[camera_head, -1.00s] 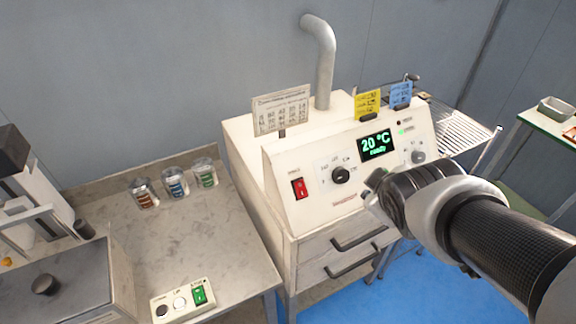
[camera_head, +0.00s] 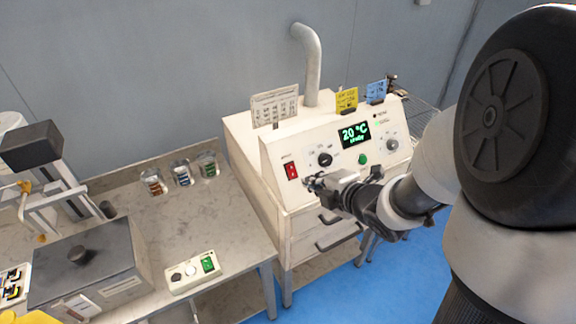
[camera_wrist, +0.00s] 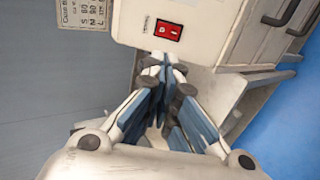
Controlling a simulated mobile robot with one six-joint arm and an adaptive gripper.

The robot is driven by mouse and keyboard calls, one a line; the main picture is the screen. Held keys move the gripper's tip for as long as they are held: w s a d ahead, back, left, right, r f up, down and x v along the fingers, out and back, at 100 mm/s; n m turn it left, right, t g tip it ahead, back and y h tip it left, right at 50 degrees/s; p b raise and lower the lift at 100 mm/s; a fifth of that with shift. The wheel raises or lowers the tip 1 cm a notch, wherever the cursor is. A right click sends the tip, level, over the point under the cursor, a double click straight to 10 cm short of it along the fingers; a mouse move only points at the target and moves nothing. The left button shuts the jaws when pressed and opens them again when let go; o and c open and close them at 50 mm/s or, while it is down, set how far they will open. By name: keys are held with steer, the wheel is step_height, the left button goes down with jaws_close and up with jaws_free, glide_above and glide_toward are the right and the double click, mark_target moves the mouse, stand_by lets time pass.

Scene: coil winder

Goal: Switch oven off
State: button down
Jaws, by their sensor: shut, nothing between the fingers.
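The oven (camera_head: 277,150) is a white cabinet with a sloped front panel. Its red rocker power switch (camera_head: 291,171) sits at the left of the panel, and it also shows in the wrist view (camera_wrist: 167,32) near the top. The green display (camera_head: 354,134) is lit and reads 20 °C with a small word under it. A dark knob (camera_head: 325,159), a green button (camera_head: 362,159) and a grey knob (camera_head: 391,145) are on the panel. My gripper (camera_head: 312,183) is just right of and below the switch, apart from it in the wrist view (camera_wrist: 164,62). The gripper is shut and empty.
A metal bench (camera_head: 222,238) stands left, with several glass jars (camera_head: 181,173) and a small control box (camera_head: 194,271). Cards stand on the oven top, and a pipe (camera_head: 312,65) rises behind. Drawers with handles (camera_head: 339,238) lie below the panel.

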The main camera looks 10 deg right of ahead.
mark_target(284, 168)
steer(key=b+x, duration=0.3)
steer(key=x, duration=1.1)
steer(key=shift+w+a+f+b, duration=0.2)
steer(key=shift+w+b, duration=0.1)
steer(key=shift+b, duration=0.35)
steer(key=shift+r, duration=0.15)
steer(key=shift+p, duration=0.3)
steer(key=shift+r+p, duration=0.4)
steer(key=shift+r, duration=0.4)
